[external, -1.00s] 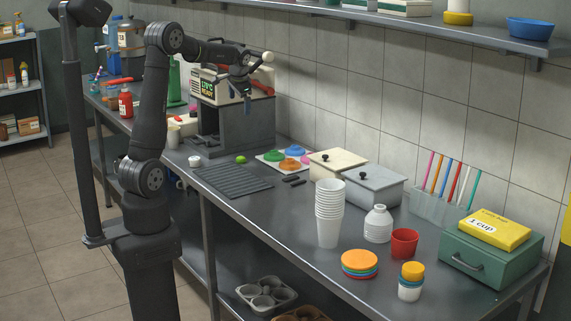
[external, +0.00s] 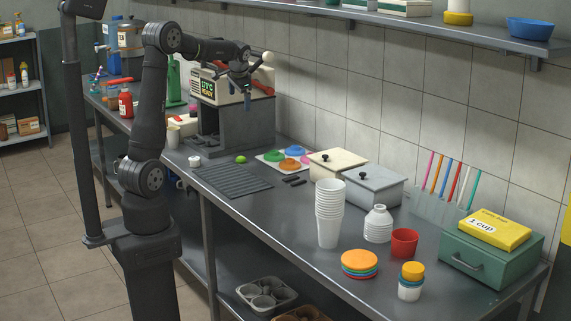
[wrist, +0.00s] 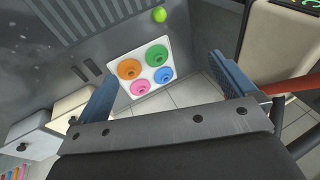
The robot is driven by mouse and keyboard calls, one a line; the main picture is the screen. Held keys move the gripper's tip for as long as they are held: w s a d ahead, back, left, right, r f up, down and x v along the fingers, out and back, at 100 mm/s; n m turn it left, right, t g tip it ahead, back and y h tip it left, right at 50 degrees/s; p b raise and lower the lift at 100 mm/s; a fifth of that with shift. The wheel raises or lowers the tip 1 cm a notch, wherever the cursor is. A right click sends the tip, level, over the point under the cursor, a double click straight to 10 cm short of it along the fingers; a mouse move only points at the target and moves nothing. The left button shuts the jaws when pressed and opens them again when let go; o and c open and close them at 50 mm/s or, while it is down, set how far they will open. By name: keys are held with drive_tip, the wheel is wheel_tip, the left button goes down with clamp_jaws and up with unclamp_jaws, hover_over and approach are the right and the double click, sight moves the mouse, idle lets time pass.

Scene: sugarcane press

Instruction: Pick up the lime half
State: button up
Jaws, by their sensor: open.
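The lime half (external: 241,159) is a small bright green piece on the metal counter, between the dark ribbed mat and the white tray of coloured pieces. It also shows in the wrist view (wrist: 159,15) at the top edge, beyond the gap between the fingers. My gripper (external: 240,93) is in the air in front of the press, well above the lime half and apart from it. In the wrist view its two blue fingers (wrist: 166,88) stand wide apart with nothing between them.
The press (external: 220,120) stands behind the mat (external: 232,180). The white tray (external: 259,157) holds orange, green, pink and blue pieces. A cream box (external: 327,167) and a grey box (external: 372,187) stand to its right.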

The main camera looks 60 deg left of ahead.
drive_tip(key=c, duration=0.7)
drive_tip(key=shift+o, duration=0.2)
drive_tip(key=n+t, duration=0.3)
drive_tip(key=n, duration=0.4)
approach(241, 157)
drive_tip(key=shift+h, duration=0.3)
drive_tip(key=x, duration=0.6)
drive_tip(key=a+x, duration=0.1)
drive_tip(key=x, duration=0.2)
